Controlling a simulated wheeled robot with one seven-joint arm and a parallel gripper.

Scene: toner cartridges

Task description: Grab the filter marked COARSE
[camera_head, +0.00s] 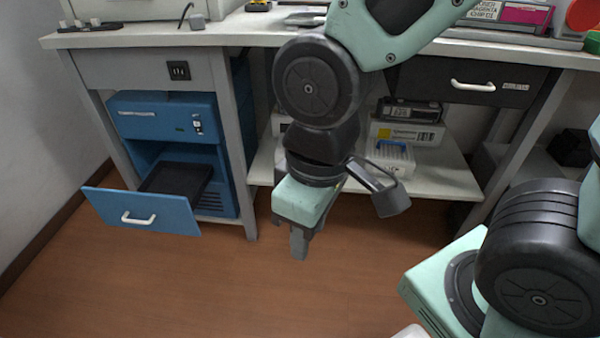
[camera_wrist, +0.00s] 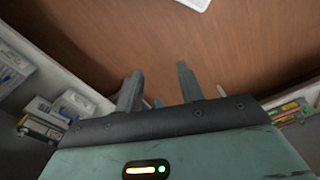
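My gripper (camera_head: 300,244) hangs in front of the bench, pointing down over the wooden floor. In the wrist view its two fingers (camera_wrist: 158,85) stand apart with nothing between them. No filter with a readable COARSE mark shows in either view. A white open box with blue contents (camera_head: 393,158) sits on the lower shelf, right of my gripper and behind it. A white box with a barcode and yellow stripe (camera_head: 408,133) and a dark box (camera_head: 408,110) are stacked behind it. My arm hides part of the shelf.
A blue cabinet (camera_head: 215,155) stands at left under the bench, its lower drawer (camera_head: 140,212) pulled out with a black tray (camera_head: 177,180) inside. A dark bench drawer (camera_head: 470,84) is shut. Coloured packages (camera_head: 525,14) lie on the benchtop (camera_head: 230,38).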

